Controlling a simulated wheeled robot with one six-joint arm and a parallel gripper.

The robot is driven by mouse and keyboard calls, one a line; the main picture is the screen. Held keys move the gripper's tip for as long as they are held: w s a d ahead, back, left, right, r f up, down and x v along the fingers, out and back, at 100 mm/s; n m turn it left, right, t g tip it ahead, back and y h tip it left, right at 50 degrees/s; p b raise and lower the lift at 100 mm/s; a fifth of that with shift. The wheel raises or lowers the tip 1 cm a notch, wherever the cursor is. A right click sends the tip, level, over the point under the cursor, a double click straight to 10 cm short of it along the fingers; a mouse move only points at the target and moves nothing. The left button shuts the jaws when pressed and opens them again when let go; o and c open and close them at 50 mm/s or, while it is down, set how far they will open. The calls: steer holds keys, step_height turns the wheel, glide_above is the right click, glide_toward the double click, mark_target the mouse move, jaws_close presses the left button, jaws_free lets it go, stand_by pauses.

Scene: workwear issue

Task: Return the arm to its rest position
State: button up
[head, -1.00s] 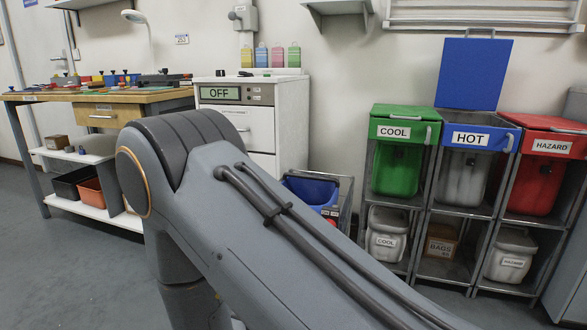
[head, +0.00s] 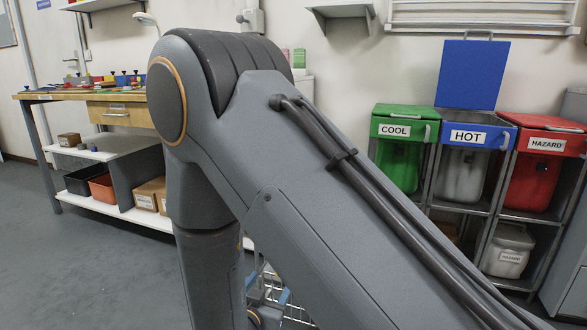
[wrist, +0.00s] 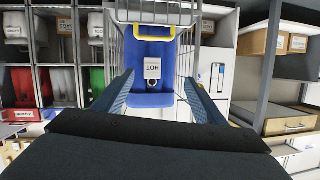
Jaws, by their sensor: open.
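My arm (head: 330,180) fills the middle of the head view, its bulky grey joint raised at the upper left of centre. My gripper (wrist: 159,80) shows in the wrist view, with its two dark blue fingers apart and nothing held between them. Beyond the fingers is a blue object (wrist: 153,50) with a yellow handle and a white tag reading HOT, upside down in this view. It appears to lie within a wire basket (wrist: 190,20). I see a gap between it and the fingers, but cannot judge the distance.
A green COOL bin (head: 400,150), a HOT bin (head: 462,175) with its blue lid (head: 470,75) raised, and a red HAZARD bin (head: 540,165) stand in racks at the right. A wooden workbench (head: 115,112) stands at the left. Grey floor (head: 100,270) is clear at the front left.

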steer(key=s+a+r+n+g+y, duration=0.5)
steer(key=s+a+r+g+y, duration=0.25)
steer(key=s+r, duration=0.25)
steer(key=s+d+r+n+g+h, duration=0.1)
steer(key=s+d+r+n+g, duration=0.2)
steer(key=s+d, duration=0.55)
steer(key=s+d+r+n+g+h, duration=0.2)
steer(key=s+d+r+g, duration=0.25)
steer(key=s, duration=0.65)
steer(key=d+r+m+p, duration=0.3)
steer(key=d+r+p, duration=0.7)
steer(key=p, duration=0.7)
steer(key=d+r+m+h+p, duration=0.1)
steer(key=d+r+m+p, duration=0.2)
steer(key=d+r+p, duration=0.7)
step_height(320, 180, up, 6)
steer(key=p, duration=0.8)
steer(key=shift+w+t+p, duration=0.15)
steer(key=shift+t+p, duration=0.15)
steer(key=shift+t, duration=0.1)
steer(key=shift+h, duration=0.25)
